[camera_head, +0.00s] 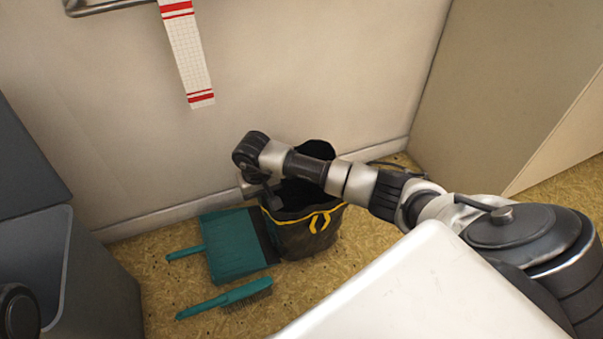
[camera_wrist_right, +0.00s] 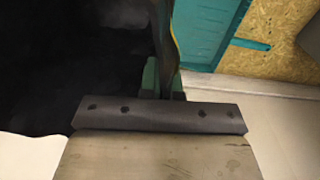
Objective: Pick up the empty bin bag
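The bin bag (camera_head: 310,236) is black with a yellow drawstring and stands open on the floor near the wall. Its dark inside fills the left of the right wrist view (camera_wrist_right: 70,60). My right gripper points down at the bag's left rim in the head view, partly hidden by my wrist. In the right wrist view, the green-padded fingers of my right gripper (camera_wrist_right: 164,78) are close together, with the bag's edge pinched between them. My arm hides part of the bag's opening. My left gripper is not in view.
A teal dustpan (camera_head: 232,245) lies just left of the bag, with a teal brush (camera_head: 228,297) in front of it. A grey bin (camera_head: 95,275) stands at the left. A white surface (camera_head: 425,295) is at the front right. A red-striped towel (camera_head: 187,55) hangs on the wall.

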